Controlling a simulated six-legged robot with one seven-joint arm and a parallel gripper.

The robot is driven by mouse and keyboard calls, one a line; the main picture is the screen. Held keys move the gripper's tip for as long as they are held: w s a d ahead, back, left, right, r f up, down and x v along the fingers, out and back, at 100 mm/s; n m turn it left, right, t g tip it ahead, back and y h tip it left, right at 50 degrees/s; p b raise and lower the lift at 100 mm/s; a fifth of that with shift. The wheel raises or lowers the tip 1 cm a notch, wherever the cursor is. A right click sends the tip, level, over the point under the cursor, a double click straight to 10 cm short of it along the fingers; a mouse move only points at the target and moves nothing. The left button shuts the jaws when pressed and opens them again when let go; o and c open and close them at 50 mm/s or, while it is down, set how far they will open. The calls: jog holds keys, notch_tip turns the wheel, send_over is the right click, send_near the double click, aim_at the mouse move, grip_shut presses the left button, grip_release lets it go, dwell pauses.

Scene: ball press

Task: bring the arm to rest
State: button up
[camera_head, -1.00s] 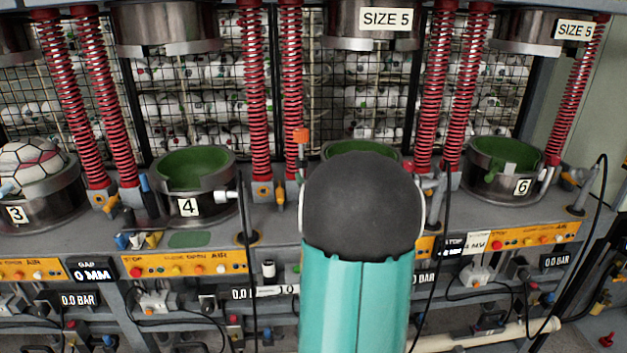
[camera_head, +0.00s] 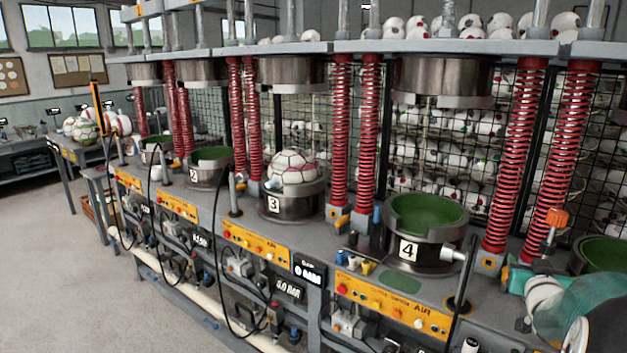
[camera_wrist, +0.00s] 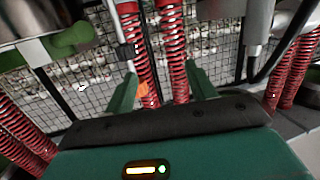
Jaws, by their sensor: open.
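My gripper (camera_wrist: 160,92) shows in the wrist view as two green fingers set wide apart, with nothing between them. Beyond the fingers are red springs (camera_wrist: 175,50) and a wire mesh. An orange-topped part (camera_wrist: 143,88) shows just past the left finger; I cannot tell how far off it is. In the head view only part of my teal arm shows at the lower right edge, and the gripper itself is out of that view.
A press bench runs across the head view. Its green-lined cup 4 (camera_head: 425,214) is empty, and cup 3 (camera_head: 291,202) holds a white ball (camera_head: 292,168). Red springs (camera_head: 515,155) stand between the stations. A black cable (camera_head: 222,268) hangs in front. Open floor (camera_head: 50,265) lies at the left.

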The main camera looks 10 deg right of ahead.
jog(key=a+r+n+g+y, duration=0.1)
jog(key=a+n+g+y, duration=0.3)
jog(key=a, duration=2.2)
jog(key=s+a+f+n+g+y, duration=0.2)
jog(key=s+a+y, duration=0.3)
jog(key=s+a, duration=1)
jog(key=a+f+g, duration=0.1)
jog(key=a, duration=0.2)
jog(key=shift+s+a+f+n+g+y, duration=0.15)
jog(key=shift+s+f+n+g+y, duration=0.05)
jog(key=shift+f+n+g+y, duration=0.2)
